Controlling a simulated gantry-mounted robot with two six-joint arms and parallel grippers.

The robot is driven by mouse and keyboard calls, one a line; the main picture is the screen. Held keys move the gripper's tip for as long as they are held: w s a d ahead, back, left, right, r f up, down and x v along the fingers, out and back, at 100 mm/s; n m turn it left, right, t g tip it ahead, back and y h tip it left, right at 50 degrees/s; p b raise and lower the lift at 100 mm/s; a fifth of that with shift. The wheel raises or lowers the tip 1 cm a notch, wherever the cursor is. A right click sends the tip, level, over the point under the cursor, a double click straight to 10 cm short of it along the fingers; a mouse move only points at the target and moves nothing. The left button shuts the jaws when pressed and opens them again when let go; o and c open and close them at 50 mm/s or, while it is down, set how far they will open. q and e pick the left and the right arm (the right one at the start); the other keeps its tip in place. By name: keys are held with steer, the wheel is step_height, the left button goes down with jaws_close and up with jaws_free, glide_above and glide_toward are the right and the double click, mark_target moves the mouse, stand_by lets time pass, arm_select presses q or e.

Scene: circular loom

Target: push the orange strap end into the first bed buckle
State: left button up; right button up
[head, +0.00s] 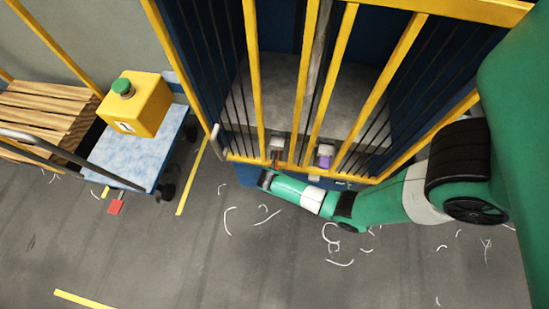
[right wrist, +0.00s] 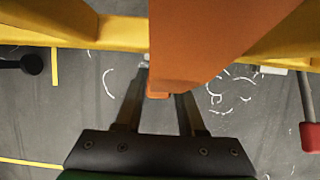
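The orange strap (right wrist: 200,40) fills the upper middle of the right wrist view, and its narrow lower end (right wrist: 159,90) lies in line with the gap between my right gripper's fingers (right wrist: 158,105). The fingers stand apart on either side of it; contact is not clear. In the head view the strap is a small orange-brown strip (head: 277,157) hanging below a grey buckle-like block (head: 279,143) at the yellow frame. My right gripper (head: 264,178) is just below and left of it. The fingertips are too small there to judge. My left gripper is not in view.
A purple piece (head: 324,161) hangs below another block to the right. Yellow bars (head: 306,80) close off the loom front. Open floor with white scraps lies in front.

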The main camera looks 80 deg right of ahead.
steer(key=o, duration=0.5)
steer(key=shift+o, duration=0.2)
steer(key=p+v, duration=0.7)
steer(key=v, duration=0.5)
